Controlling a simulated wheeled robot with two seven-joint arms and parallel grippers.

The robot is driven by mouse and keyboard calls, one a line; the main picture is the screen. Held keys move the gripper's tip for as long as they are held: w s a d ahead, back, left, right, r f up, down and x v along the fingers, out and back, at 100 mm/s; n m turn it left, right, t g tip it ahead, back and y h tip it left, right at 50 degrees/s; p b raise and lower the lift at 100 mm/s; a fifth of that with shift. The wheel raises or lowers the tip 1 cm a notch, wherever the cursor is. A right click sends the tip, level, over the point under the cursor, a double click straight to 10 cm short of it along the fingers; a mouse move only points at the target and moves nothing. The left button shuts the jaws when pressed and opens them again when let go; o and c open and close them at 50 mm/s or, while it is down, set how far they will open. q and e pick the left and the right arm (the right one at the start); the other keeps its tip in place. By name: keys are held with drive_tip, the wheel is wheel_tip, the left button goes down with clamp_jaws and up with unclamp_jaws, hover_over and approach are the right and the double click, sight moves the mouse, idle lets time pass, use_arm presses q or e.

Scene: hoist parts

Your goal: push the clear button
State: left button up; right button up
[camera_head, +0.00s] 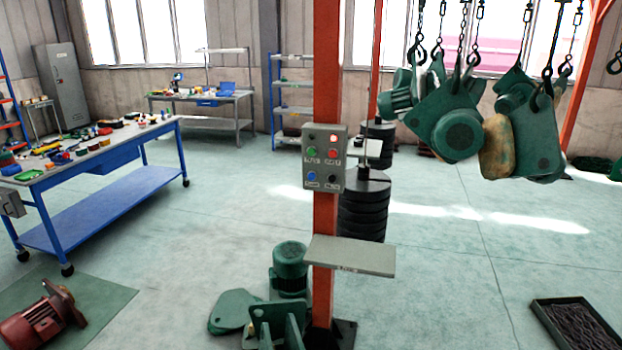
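A grey control box (324,159) is fixed to the orange post (326,110) in the middle of the view. It carries a green button (311,150), a red button (332,153), a blue button (311,176) and a black button (332,179). Above them, a lit reddish lamp (333,138) is at right and a dark round spot is at left. Each button has a small label below it, too small to read, so I cannot tell which one is the clear button. Neither of my grippers is in view.
A grey shelf (350,255) juts right from the post, with green machine parts (290,268) at its foot. Green parts (458,135) hang from hooks at upper right. A blue workbench (95,160) stands left, a dark tray (578,325) lies lower right. Floor between is open.

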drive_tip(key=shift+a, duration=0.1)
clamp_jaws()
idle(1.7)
